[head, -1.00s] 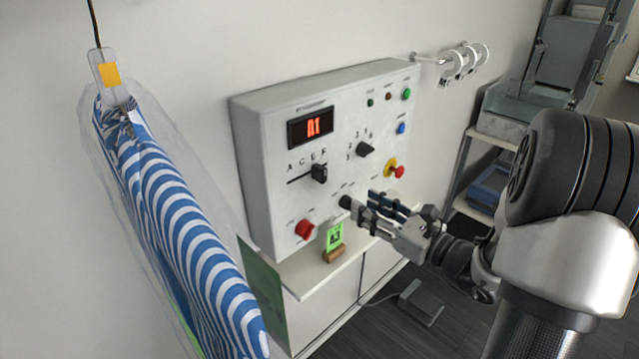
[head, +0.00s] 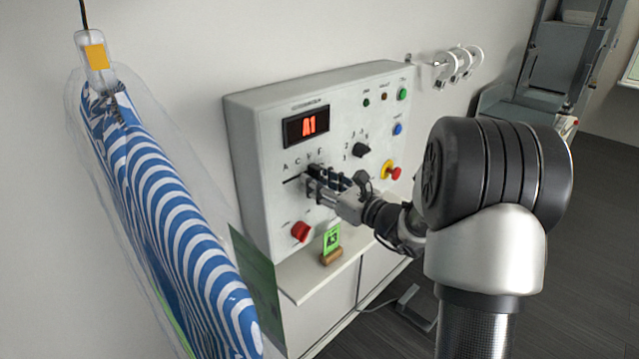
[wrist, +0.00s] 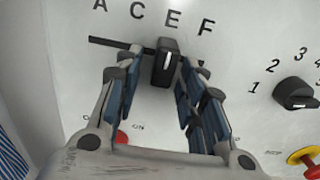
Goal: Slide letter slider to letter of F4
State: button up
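The letter slider's black knob (wrist: 165,62) with a white line stands in its slot (wrist: 115,43), just below the letter E (wrist: 172,20) in the wrist view. The letters A, C, E and F run above the slot. My gripper (head: 322,184) is at the panel, its fingers open on either side of the knob, with a gap visible at each side. In the head view the fingers partly hide the knob and slot. The red display (head: 308,126) on the grey control box (head: 270,105) reads A1.
A black number dial (wrist: 295,94) and a red-and-yellow stop button (head: 393,172) are to the right. A red knob (head: 301,231) is lower left. A green card (head: 332,238) stands on the shelf below. A striped garment (head: 165,210) in clear plastic hangs at left.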

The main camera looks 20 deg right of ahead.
jog(key=shift+c, duration=0.6)
grip_shut()
